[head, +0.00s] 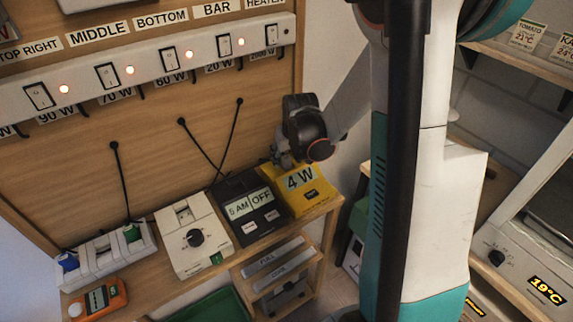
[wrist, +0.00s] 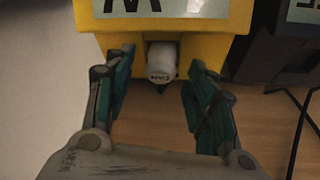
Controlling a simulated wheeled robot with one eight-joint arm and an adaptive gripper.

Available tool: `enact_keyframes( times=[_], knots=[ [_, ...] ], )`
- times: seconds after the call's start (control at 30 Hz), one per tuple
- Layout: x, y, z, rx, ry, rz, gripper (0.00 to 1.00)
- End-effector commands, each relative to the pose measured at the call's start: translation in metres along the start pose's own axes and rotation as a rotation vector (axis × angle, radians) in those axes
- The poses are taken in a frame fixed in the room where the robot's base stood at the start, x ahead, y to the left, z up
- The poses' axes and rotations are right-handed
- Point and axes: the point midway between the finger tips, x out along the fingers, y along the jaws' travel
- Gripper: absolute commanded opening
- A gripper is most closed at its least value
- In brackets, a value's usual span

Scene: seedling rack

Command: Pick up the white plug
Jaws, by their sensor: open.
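The white plug (wrist: 161,62) shows in the wrist view at the edge of the yellow meter box (wrist: 180,30), with small dark writing on its face. My gripper (wrist: 157,82) is open, one finger on each side of the plug, with gaps between the fingers and the plug. In the head view my gripper (head: 285,160) is at the back edge of the yellow meter (head: 312,198), whose display reads 4 W. The plug is hidden there behind the gripper and the meter.
A black timer (head: 246,212) reading 5 AM OFF stands left of the meter. Further left are a white dial box (head: 194,240), a power strip (head: 104,254) and an orange device (head: 98,299). Black cords run up the wooden panel (head: 150,170) behind. Wood is bare below the plug.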

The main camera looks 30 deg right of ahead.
Motion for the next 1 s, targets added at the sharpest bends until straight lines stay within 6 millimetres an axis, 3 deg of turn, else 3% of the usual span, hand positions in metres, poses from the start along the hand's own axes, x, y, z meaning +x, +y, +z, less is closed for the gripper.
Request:
enact_keyframes(
  times=[0.17, 0.4, 0.77, 1.0],
  knots=[
    [0.000, 0.000, 0.000, 0.000, 0.000, 0.000, 0.51],
    [0.000, 0.000, 0.000, 0.000, 0.000, 0.000, 0.02],
    [-0.002, 0.000, -0.001, 0.000, 0.000, 0.000, 0.00],
    [-0.023, 0.000, -0.009, 0.000, 0.000, 0.000, 0.00]
  ],
)
